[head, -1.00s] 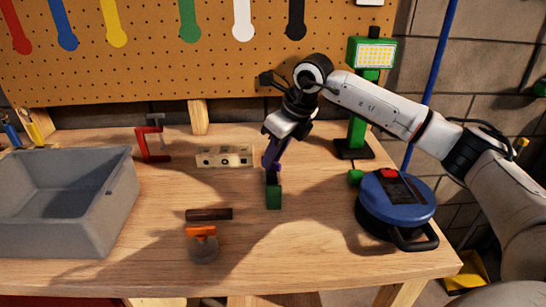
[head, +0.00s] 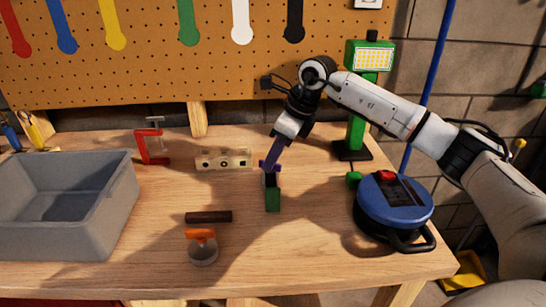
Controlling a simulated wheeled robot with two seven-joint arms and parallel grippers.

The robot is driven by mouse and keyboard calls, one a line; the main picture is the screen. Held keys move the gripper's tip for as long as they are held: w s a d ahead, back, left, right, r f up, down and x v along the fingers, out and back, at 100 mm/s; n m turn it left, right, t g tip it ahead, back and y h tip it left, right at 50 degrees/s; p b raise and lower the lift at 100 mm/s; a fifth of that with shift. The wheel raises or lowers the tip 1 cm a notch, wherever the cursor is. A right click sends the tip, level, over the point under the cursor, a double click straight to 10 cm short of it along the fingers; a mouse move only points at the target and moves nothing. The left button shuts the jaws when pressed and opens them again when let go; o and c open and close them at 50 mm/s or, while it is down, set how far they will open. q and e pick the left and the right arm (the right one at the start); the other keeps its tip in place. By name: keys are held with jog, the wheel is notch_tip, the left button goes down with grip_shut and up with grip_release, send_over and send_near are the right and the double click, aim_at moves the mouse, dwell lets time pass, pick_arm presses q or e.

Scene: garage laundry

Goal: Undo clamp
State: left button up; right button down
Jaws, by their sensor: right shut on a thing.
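My right gripper (head: 283,138) reaches down over the middle of the bench. A red C-shaped clamp (head: 146,147) with a grey screw stands at the back left of the bench, apart from the gripper. My left gripper does not show.
A pale block with holes (head: 223,160) lies left of the gripper. A dark bar (head: 209,217) and an orange-topped round item (head: 202,251) lie in front. A grey bin (head: 110,215) is at left. A blue round device (head: 395,208) and green lamp (head: 355,132) are at right.

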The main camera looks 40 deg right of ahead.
jog(key=c, duration=1.9)
grip_release()
jog(key=shift+s+f, duration=0.15)
jog(key=shift+f, duration=0.3)
jog(key=shift+r, duration=0.2)
jog(key=v, duration=1)
